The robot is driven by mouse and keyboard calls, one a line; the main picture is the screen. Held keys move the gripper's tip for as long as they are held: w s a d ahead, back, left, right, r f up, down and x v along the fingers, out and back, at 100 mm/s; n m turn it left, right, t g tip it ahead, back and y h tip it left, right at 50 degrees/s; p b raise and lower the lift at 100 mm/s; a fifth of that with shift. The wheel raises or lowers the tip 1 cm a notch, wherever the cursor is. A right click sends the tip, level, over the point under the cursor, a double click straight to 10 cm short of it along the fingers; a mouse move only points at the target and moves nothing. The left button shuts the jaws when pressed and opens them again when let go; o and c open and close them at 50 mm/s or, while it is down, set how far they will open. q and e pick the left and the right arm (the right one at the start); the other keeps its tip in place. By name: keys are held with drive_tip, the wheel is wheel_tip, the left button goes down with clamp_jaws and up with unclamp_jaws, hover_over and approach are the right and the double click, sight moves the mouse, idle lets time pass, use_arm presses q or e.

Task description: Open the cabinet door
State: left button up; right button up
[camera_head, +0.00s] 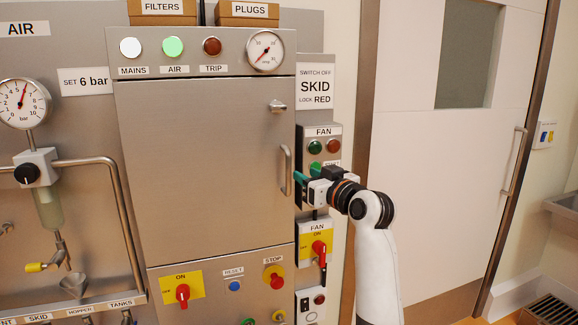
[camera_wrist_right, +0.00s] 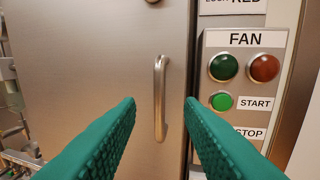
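The cabinet door (camera_head: 200,165) is a grey metal panel and is shut. Its vertical bar handle (camera_head: 286,170) is near the door's right edge, with a small latch knob (camera_head: 277,106) above it. My right gripper (camera_head: 299,178) is just right of the handle in the head view. In the right wrist view its green fingers (camera_wrist_right: 160,105) are spread apart, with the handle (camera_wrist_right: 160,97) showing between them, further ahead. Nothing is held. I cannot see whether either finger touches the handle, but a gap shows on both sides. My left gripper is not in view.
A fan panel (camera_head: 321,130) with lamps and buttons is right of the door, close to my right gripper. A red fan switch (camera_head: 318,248) is below it. A red main switch (camera_head: 182,293) is under the door. Pipes and a gauge (camera_head: 21,103) are on the left.

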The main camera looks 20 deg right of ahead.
sight(290, 166)
drive_tip(key=p+x, duration=0.2)
drive_tip(key=x, duration=0.7)
drive_tip(key=shift+w+a, duration=0.1)
clamp_jaws()
